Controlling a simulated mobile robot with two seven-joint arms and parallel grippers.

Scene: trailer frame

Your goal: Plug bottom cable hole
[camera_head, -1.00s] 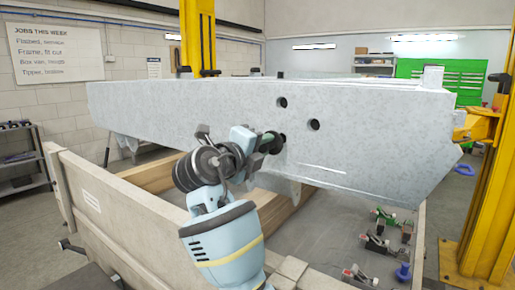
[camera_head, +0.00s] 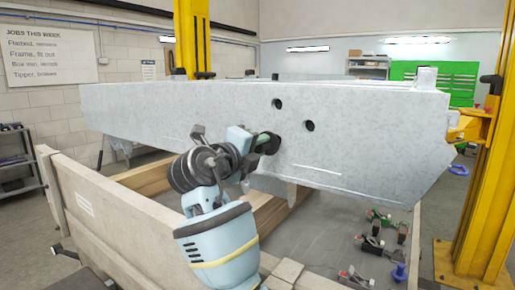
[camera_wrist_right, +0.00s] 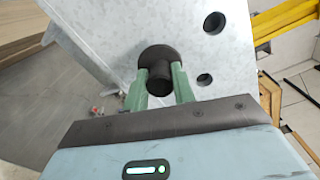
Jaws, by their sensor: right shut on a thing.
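The trailer frame's grey galvanised plate (camera_head: 200,110) spans the head view. Two open dark holes show in it, an upper one (camera_head: 278,104) and one to its right (camera_head: 309,126); in the wrist view two holes (camera_wrist_right: 214,22) also stand open. My right gripper (camera_head: 262,144) has its green fingers shut on a black round plug (camera_wrist_right: 158,58). The plug's wide flange faces the plate, where a third, lower hole showed earlier. That hole is hidden behind the plug and gripper. I cannot tell whether the plug is seated or only near the surface. My left gripper is out of view.
A low pale wall (camera_head: 120,215) runs along the near left, with wooden beams (camera_head: 150,180) behind it. Several small tools (camera_head: 372,243) lie at the lower right. A yellow post (camera_head: 482,170) stands at the right.

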